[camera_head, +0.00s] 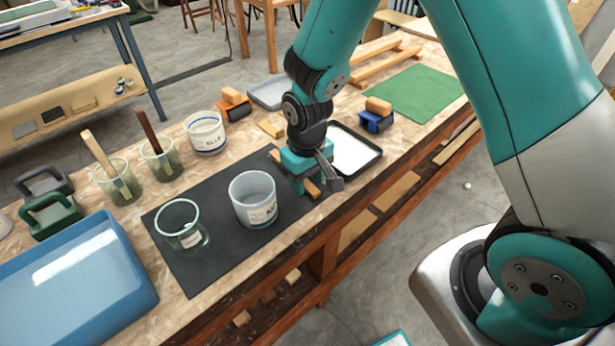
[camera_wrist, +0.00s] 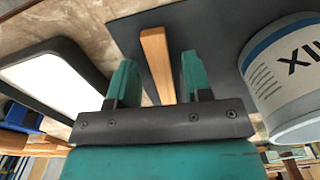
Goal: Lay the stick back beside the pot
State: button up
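The stick (camera_wrist: 156,62) is a flat, light wooden strip, lying at the edge of the dark mat beside the pot. In the head view its near end (camera_head: 313,189) shows beneath my gripper (camera_head: 308,178), which hides its middle. The pot (camera_head: 252,213) is a whitish, clear-walled container with a label, standing upright on the mat; it also shows at the right of the wrist view (camera_wrist: 290,80). My gripper (camera_wrist: 157,72) is open, its two teal fingers on either side of the stick with a gap visible at each side.
A glass jar (camera_head: 182,241) stands left of the pot on the dark mat (camera_head: 215,262). A black-rimmed tray with white content (camera_head: 352,152) lies close right of my gripper. A glue tub (camera_head: 205,133), brush jars and a blue tray (camera_head: 75,280) stand farther left.

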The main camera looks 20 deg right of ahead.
jog(key=shift+f+b, duration=0.3)
jog(key=shift+b, duration=0.15)
notch_tip(320, 180, up, 17)
jog(key=s+a+r+n+y+p, duration=0.1)
jog(key=s+r, duration=0.3)
jog(key=s, duration=0.5)
jog(key=s+a+r+n+y+p, duration=0.1)
jog(key=s+a+r+n+y, duration=0.2)
jog(key=s, duration=0.6)
jog(key=shift+s+a+r, duration=0.15)
jog(key=shift+a+r, duration=0.15)
jog(key=shift+r, duration=0.15)
